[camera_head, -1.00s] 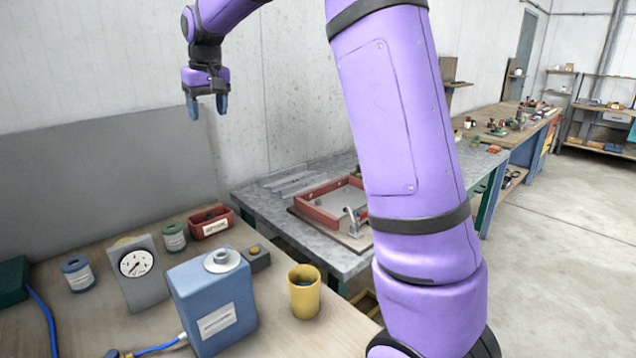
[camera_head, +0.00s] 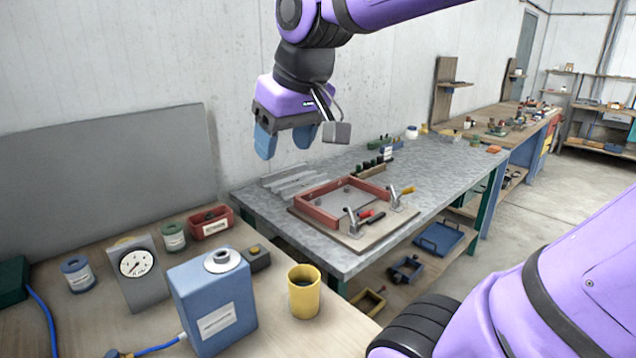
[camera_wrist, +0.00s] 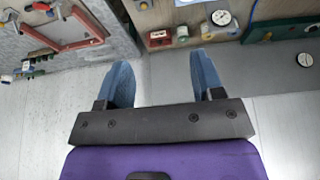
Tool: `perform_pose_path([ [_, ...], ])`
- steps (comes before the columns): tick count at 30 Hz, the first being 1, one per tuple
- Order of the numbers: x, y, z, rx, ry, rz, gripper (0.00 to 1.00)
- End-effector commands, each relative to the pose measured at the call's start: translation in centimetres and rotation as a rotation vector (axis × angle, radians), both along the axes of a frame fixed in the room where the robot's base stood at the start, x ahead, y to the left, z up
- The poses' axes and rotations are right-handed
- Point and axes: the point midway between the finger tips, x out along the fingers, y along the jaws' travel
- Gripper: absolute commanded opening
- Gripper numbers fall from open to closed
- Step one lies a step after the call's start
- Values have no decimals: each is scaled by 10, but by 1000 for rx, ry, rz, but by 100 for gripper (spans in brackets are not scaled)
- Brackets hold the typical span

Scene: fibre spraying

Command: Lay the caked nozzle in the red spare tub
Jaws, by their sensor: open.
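The red spare tub (camera_head: 212,229) stands at the back right of the near wooden table, with a white label on its front and dark pieces inside. It also shows near the top of the wrist view (camera_wrist: 158,43). I cannot pick out the caked nozzle for certain in either view. My gripper (camera_head: 285,143) is open, its blue fingers pointing down, in the air near the wall, above and to the right of the tub. In the wrist view the space between its fingers (camera_wrist: 163,72) is empty.
A blue canister (camera_head: 212,305), a yellow cup (camera_head: 304,295), a gauge (camera_head: 137,266) and small tins share the near table. A grey metal table (camera_head: 420,190) to the right holds a red frame (camera_head: 318,205) with clamps. A grey panel (camera_head: 100,170) stands behind.

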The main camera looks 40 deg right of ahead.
Motion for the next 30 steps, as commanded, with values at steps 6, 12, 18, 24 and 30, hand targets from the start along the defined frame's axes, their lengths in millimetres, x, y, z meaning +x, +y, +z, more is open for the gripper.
perform_pose_path([
  [6, -54, 2, -31, 3, -37, 0, 61],
  [12, -73, 2, -45, 5, -51, 0, 61],
  [18, -75, 2, -47, 5, -52, 0, 61],
  [24, -75, 2, -47, 5, -51, 0, 61],
  [30, -74, 2, -46, 5, -51, 0, 61],
])
